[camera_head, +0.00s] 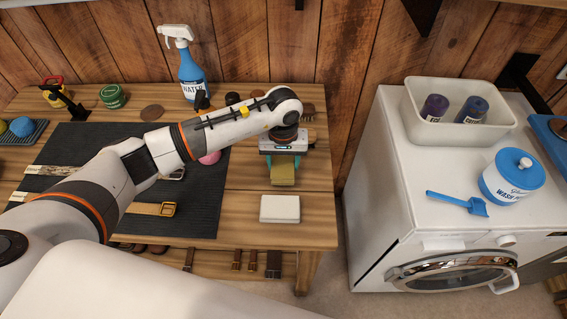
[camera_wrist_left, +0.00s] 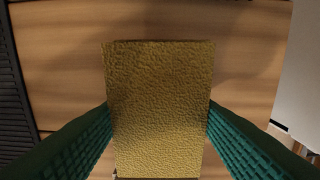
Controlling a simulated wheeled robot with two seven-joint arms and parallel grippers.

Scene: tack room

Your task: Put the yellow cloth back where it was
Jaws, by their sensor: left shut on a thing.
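The yellow cloth (camera_head: 284,174) is a folded, textured mustard block near the right end of the wooden table (camera_head: 250,208). My left gripper (camera_head: 284,158) points down and is shut on it. In the left wrist view the cloth (camera_wrist_left: 160,120) fills the space between the two green finger pads, with bare wood behind it. I cannot tell whether its lower edge touches the table. My right gripper is not in view.
A white rectangular block (camera_head: 280,208) lies in front of the cloth. A dark mat (camera_head: 90,140) with straps is to the left, and brushes (camera_head: 307,112) and a spray bottle (camera_head: 191,75) stand behind. A white washer (camera_head: 390,200) stands right, past a gap.

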